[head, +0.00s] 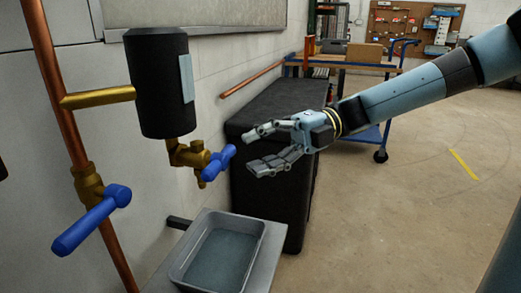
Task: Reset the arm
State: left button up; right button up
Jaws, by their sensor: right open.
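My right arm comes in from the right edge, and my right gripper (258,150) is open and empty. Its fingers point left, close to the blue handle (219,163) of the brass drain valve (188,154). I cannot tell whether a finger touches that handle. The valve hangs under a black cylinder (158,85) with a pale label. A second valve with a blue lever (92,219) sits on the copper pipe at the left. My left gripper is not in view.
A grey tray (262,228) stands on a shelf below the valve, with what looks like liquid in it. A black box (275,112) stands behind the gripper along the wall. A blue cart (388,137) is further back. The floor at right is clear.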

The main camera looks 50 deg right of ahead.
dwell(0.4)
jog(key=w+d+f+m+t+h+p, duration=0.1)
jog(key=w+d+f+m+t+h, duration=0.2)
jog(key=d+f+m+t+h, duration=0.55)
jog(key=s+d+f+m+g+h, duration=0.2)
jog(key=s+d+f+m+h, duration=0.25)
jog(key=f, duration=0.55)
jog(key=s+d+f+m+g+h, duration=0.15)
jog(key=s+d+f+m, duration=0.25)
jog(key=d+f+m, duration=0.45)
jog(key=s+a+f+m+g+h+p, duration=0.1)
jog(key=s+a+f+m+g, duration=0.25)
jog(key=s+a+f, duration=0.6)
jog(key=s+a+f+m+g+h+p, duration=0.15)
jog(key=s+a+f+g, duration=0.35)
jog(key=s+f, duration=0.8)
jog(key=s+a+f+m+g+y, duration=0.1)
jog(key=s+a+f+m+g, duration=0.1)
jog(key=s+a, duration=0.7)
jog(key=a+f+m, duration=0.1)
jog(key=a, duration=0.3)
jog(key=shift+f+g, duration=0.35)
jog(key=shift+f, duration=0.05)
